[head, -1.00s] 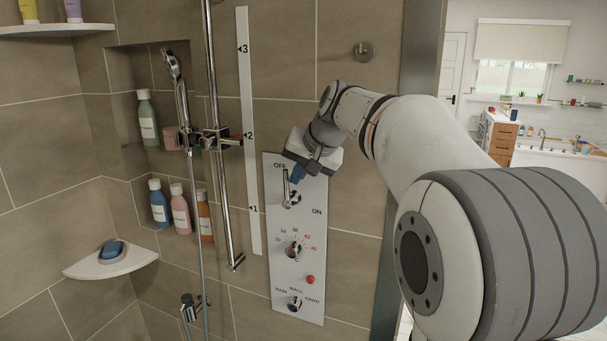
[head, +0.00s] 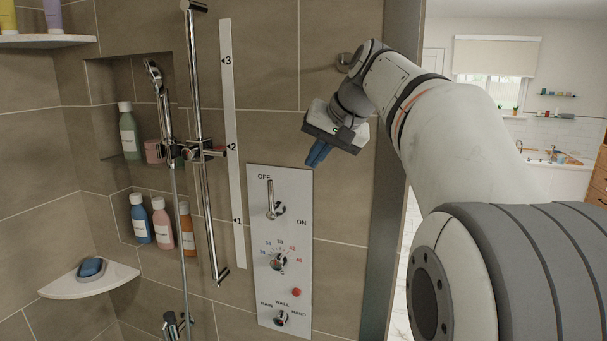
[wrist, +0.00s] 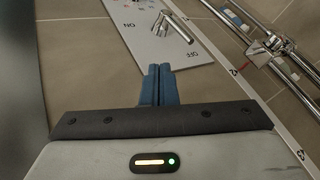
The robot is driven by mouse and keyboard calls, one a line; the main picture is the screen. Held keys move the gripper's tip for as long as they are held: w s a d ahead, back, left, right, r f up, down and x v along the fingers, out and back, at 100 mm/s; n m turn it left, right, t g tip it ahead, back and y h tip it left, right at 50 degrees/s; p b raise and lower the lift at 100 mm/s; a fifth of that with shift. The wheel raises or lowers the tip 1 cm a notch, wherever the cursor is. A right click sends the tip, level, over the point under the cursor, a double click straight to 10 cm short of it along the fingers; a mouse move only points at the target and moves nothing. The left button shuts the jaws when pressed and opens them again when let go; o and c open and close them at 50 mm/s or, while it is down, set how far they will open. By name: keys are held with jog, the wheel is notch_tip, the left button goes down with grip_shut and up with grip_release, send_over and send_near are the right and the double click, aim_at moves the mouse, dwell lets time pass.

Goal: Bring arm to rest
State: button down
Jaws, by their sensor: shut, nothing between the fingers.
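My gripper (head: 317,153) is up and to the right of the shower control panel (head: 303,240) in the head view. Its blue fingers are together, with nothing between them. In the wrist view the shut fingers (wrist: 158,85) point toward the panel (wrist: 140,32), apart from its lever. The lever (head: 270,195) stands upright beneath the OFF mark; it also shows in the wrist view (wrist: 178,27). Below it are a temperature dial (head: 279,262), a red button (head: 296,292) and a lower selector knob (head: 281,319).
A shower rail (head: 200,130) with a hand shower (head: 154,75) stands left of the panel. Bottles (head: 160,222) fill the wall niche. A corner shelf (head: 105,284) holds a soap dish. A wall edge (head: 385,240) lies right of the panel, near my arm.

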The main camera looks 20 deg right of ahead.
jog(key=s+a+f+n+g+h, duration=0.1)
jog(key=s+a+f, duration=0.1)
jog(key=s+f, duration=1)
jog(key=s+a+f+n+g+h, duration=0.2)
jog(key=s+a+f, duration=0.1)
jog(key=s+f, duration=0.9)
notch_tip(320, 180, down, 5)
jog(key=shift+s+f+n+g, duration=0.15)
jog(key=shift+s+n+g, duration=0.1)
jog(key=shift+n+g, duration=0.05)
